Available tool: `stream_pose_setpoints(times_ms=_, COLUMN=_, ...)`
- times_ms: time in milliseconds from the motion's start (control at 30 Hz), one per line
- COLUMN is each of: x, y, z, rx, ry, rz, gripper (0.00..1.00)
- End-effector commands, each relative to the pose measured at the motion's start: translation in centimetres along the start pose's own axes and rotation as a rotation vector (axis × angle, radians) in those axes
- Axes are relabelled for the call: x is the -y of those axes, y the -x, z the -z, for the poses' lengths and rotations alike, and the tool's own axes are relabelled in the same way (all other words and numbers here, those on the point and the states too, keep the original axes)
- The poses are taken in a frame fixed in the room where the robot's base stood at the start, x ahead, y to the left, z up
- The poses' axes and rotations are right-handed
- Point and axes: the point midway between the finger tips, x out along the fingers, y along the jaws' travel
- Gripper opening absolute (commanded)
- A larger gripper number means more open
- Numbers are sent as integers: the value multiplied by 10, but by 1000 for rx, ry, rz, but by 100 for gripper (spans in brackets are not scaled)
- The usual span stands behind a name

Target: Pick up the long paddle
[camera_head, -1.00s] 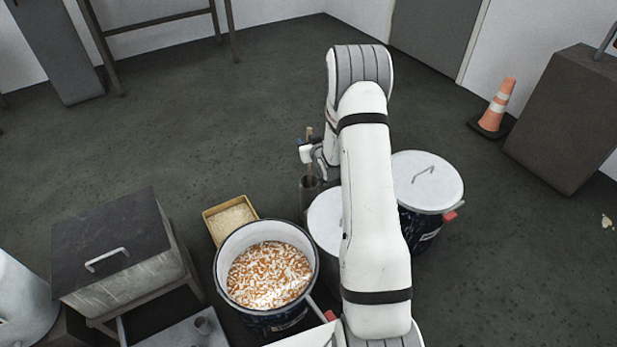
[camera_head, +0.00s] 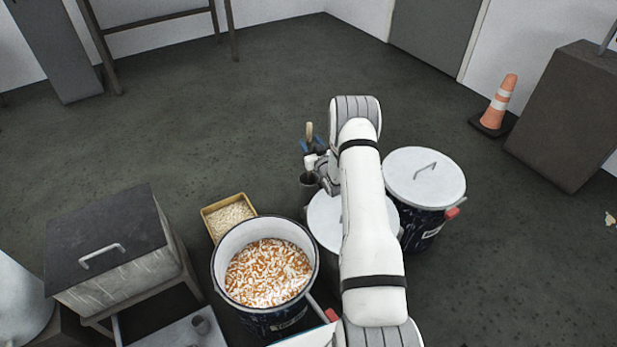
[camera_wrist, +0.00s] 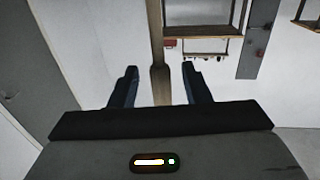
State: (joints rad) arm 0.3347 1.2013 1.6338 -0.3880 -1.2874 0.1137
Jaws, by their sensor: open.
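The long paddle shows in the head view as a short stretch of wooden handle (camera_head: 309,131) standing up at my gripper. Its lower part is hidden by my gripper and a dark upright tube (camera_head: 308,184) just below. In the wrist view the paddle (camera_wrist: 158,84) is a brown upright shaft between the two dark blue fingers, with a visible gap on each side. My gripper (camera_wrist: 160,70) is open around it; in the head view my gripper (camera_head: 312,147) is at the handle, above the tube.
A lidded drum (camera_head: 425,178) stands right of my arm, and another lid (camera_head: 325,215) is partly behind it. An open drum (camera_head: 222,262) of orange and white pieces and a yellow tray (camera_head: 208,212) are on the left. The floor (camera_head: 200,110) beyond is clear.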

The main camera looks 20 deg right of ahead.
Motion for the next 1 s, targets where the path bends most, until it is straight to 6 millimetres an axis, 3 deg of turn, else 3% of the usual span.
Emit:
stream_pose_setpoints(times_ms=133, x=0, y=-12, z=0, rx=0, ry=0, rz=1, gripper=43)
stream_pose_setpoints(times_ms=367, x=0, y=-13, z=0, rx=2, ry=-1, rz=0, gripper=43)
stream_pose_setpoints(times_ms=867, x=-1, y=-13, z=0, rx=2, ry=-1, rz=-1, gripper=2)
stream_pose_setpoints(times_ms=1000, x=-1, y=-13, z=1, rx=1, ry=-1, rz=-2, gripper=0)
